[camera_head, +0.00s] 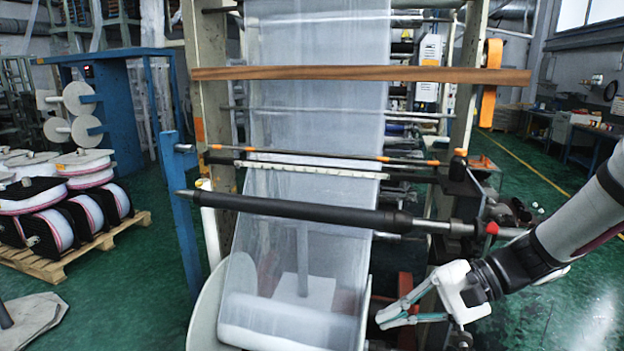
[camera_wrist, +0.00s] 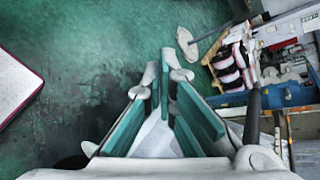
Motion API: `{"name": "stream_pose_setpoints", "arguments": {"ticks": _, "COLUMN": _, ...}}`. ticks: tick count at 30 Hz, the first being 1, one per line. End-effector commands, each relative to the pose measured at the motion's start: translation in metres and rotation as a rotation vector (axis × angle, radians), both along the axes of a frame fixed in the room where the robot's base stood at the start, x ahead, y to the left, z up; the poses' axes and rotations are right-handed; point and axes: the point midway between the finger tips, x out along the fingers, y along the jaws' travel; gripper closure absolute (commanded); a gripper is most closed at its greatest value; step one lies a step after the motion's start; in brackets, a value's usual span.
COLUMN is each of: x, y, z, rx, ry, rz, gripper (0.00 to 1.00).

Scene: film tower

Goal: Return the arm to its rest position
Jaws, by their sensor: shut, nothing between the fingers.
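My arm (camera_head: 580,222) reaches in from the right edge in the head view. My gripper (camera_head: 384,317), white with green finger pads, points left and slightly down. It is in front of the lower right part of the film machine, near the lower right edge of the film web (camera_head: 315,120). In the wrist view my gripper (camera_wrist: 165,76) has its fingertips close together, with nothing between them. I cannot tell from the pictures whether any part of it touches the machine.
A dark roller bar (camera_head: 300,211) crosses the machine above my gripper. A film roll (camera_head: 285,322) lies at the bottom of the web. A pallet (camera_head: 100,243) with wound reels stands at left. Green floor (camera_head: 560,315) is open at lower right.

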Motion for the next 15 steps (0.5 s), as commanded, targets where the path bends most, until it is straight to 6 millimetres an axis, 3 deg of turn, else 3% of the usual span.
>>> {"name": "stream_pose_setpoints", "arguments": {"ticks": 6, "x": -0.044, "y": 0.006, "z": 0.008, "rx": -0.332, "ry": -0.091, "rz": 0.174, "gripper": 1.00}}
{"name": "stream_pose_setpoints", "arguments": {"ticks": 15, "x": -0.087, "y": -0.012, "z": 0.034, "rx": -0.735, "ry": -0.292, "rz": 0.318, "gripper": 1.00}}
